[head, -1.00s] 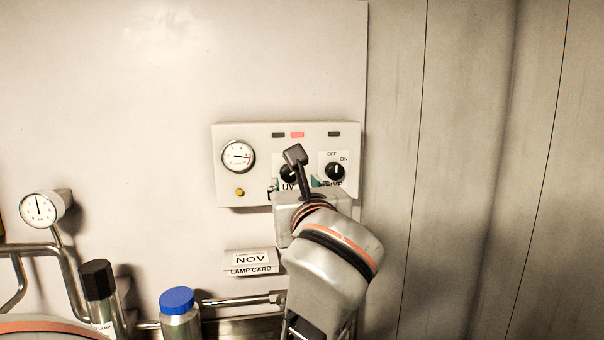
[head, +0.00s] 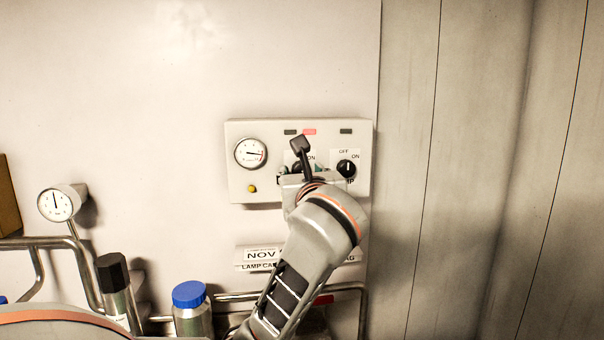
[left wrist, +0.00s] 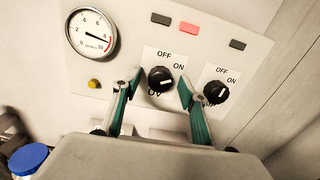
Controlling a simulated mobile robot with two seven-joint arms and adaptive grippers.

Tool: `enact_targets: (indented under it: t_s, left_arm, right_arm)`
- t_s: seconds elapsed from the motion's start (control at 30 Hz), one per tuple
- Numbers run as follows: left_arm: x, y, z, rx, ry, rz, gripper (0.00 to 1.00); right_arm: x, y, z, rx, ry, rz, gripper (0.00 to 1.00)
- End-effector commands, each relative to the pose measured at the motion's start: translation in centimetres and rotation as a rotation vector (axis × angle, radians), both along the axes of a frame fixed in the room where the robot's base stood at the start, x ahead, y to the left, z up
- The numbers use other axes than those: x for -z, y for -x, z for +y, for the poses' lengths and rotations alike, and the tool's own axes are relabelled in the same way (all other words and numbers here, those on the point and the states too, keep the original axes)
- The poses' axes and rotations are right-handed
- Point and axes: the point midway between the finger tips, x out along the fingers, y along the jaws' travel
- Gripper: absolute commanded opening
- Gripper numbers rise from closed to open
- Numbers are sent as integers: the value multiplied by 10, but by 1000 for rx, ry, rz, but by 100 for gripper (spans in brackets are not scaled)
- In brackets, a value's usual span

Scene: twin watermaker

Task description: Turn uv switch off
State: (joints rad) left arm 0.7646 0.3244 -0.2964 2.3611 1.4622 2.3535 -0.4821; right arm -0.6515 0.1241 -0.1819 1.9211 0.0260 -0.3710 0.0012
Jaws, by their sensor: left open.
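The UV switch is a black rotary knob (left wrist: 160,80) on the control panel, below OFF and ON marks, with its white pointer line toward the ON side. In the head view it is mostly hidden behind my left gripper (head: 302,172). In the left wrist view my left gripper (left wrist: 155,92) is open, its green-padded fingers on either side of the UV knob. I cannot tell whether they touch it. A second black knob (left wrist: 216,92), right of the right finger, has its own OFF and ON marks; it also shows in the head view (head: 346,168). My right gripper is not in view.
The panel (head: 238,185) carries a gauge (head: 250,153), a yellow button (head: 252,188) and a red indicator (head: 309,132) between two dark ones. Below are a NOV card (head: 262,255), pipes, a blue-capped bottle (head: 190,310) and a black-capped cylinder (head: 117,290).

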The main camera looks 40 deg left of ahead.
Motion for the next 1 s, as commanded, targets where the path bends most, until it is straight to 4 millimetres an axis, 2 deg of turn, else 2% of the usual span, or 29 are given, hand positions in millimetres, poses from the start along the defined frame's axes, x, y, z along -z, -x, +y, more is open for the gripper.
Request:
enact_targets:
  t_s: [0.07, 0.2, 0.57, 0.83, 1.0]
  left_arm:
    - [0, 0, 0, 0, 0, 0, 40]
    - [0, 0, 0, 0, 0, 0, 4]
    - [1, 0, 0, 0, 21, -24, 4]
    - [4, 0, -1, 1, 113, -141, 4]
    - [6, 0, -1, 0, 208, -258, 4]
  right_arm:
    - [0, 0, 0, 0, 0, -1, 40]
    - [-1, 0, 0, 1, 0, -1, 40]
    - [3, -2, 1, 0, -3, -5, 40]
    - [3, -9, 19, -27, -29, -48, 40]
    - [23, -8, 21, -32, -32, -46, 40]
